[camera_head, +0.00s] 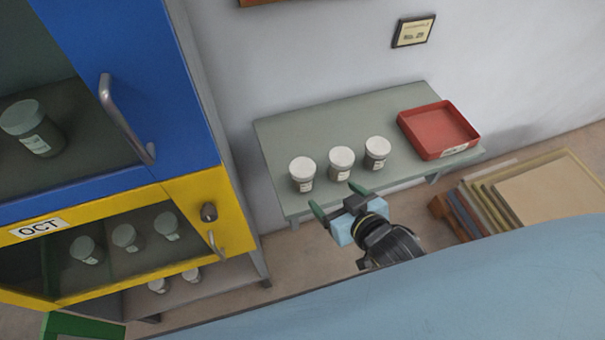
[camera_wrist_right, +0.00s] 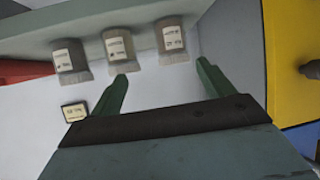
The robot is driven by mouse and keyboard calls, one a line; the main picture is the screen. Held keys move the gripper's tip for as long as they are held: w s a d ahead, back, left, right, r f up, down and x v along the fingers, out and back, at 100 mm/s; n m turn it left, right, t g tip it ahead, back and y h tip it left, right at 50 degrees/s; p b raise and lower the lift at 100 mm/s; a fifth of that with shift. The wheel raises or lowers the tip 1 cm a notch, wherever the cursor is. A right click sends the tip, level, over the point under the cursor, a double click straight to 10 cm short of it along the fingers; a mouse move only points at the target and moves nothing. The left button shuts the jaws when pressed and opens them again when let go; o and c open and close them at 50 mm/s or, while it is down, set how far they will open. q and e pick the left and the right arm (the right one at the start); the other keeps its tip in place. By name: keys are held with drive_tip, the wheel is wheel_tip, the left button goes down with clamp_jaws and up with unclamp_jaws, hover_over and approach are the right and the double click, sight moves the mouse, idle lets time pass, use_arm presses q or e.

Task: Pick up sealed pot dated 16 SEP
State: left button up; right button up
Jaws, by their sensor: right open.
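Three white-lidded pots with pale labels stand in a row on the grey-green wall shelf: a left pot (camera_head: 302,174), a middle pot (camera_head: 341,163) and a right pot (camera_head: 376,153). In the right wrist view they show upside down, with labels too small to read, so I cannot tell which is dated 16 SEP: one pot (camera_wrist_right: 70,62), another (camera_wrist_right: 119,50) and a third (camera_wrist_right: 172,40). My right gripper (camera_head: 338,198) is open and empty in front of the shelf, just before the left and middle pots. Its green fingers also show in the right wrist view (camera_wrist_right: 165,85). My left gripper is not in view.
A red tray (camera_head: 438,131) sits at the shelf's right end. A blue and yellow cabinet (camera_head: 200,190) stands at the left, with more pots behind its OCT door (camera_head: 125,237). Stacked boards (camera_head: 545,190) lean at the right. The shelf's back (camera_head: 300,125) is clear.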

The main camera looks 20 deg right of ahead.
sight(310, 177)
drive_tip(key=shift+t+y, duration=0.5)
drive_tip(key=shift+t, duration=0.2)
drive_tip(key=x, duration=0.2)
drive_tip(key=a+x, duration=0.1)
drive_tip(key=x, duration=0.5)
drive_tip(key=shift+w+a+r, duration=0.1)
drive_tip(key=shift+a+r, duration=0.1)
drive_tip(key=shift+r, duration=0.2)
drive_tip(key=shift+f+x, duration=0.2)
drive_tip(key=shift+x, duration=2.85)
drive_tip(key=shift+a, duration=0.1)
drive_tip(key=shift+c, duration=0.2)
drive_tip(key=c, duration=1)
drive_tip(key=shift+c, duration=0.2)
